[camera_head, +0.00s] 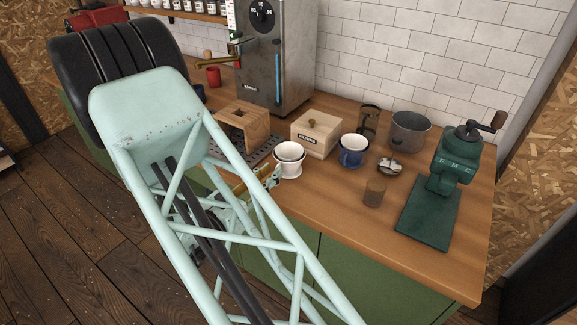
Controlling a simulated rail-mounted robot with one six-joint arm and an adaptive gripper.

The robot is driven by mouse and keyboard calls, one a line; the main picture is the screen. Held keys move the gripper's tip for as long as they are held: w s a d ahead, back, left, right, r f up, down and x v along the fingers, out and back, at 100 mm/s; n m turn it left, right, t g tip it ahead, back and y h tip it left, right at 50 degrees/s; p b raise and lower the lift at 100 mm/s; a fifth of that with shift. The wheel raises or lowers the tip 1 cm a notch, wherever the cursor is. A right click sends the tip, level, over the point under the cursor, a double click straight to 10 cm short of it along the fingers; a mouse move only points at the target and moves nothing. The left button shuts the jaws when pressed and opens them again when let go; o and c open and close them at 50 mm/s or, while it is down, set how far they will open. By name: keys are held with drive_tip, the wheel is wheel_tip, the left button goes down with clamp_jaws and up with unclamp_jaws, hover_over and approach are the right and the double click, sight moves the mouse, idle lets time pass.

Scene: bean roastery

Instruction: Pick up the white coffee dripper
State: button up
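The white coffee dripper (289,168) stands near the front edge of the wooden counter, left of the blue cup. It shows as stacked white, bowl-like shapes with a wider rim low down; I cannot tell whether it is one piece or two. My gripper (273,176) is just left of the dripper, at the counter's front edge, mostly hidden behind my pale green arm frame. Only a small light part of it shows, close to the dripper's left side. I cannot tell whether it touches the dripper or how its fingers stand.
A wooden stand (243,121) and a filter box (316,135) are behind the dripper. A blue cup (353,151), a small brown cylinder (375,191), a metal pot (410,130) and a green grinder (455,160) stand to the right.

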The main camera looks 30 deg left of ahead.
sight(287, 163)
drive_tip(key=shift+w, duration=1.35)
clamp_jaws()
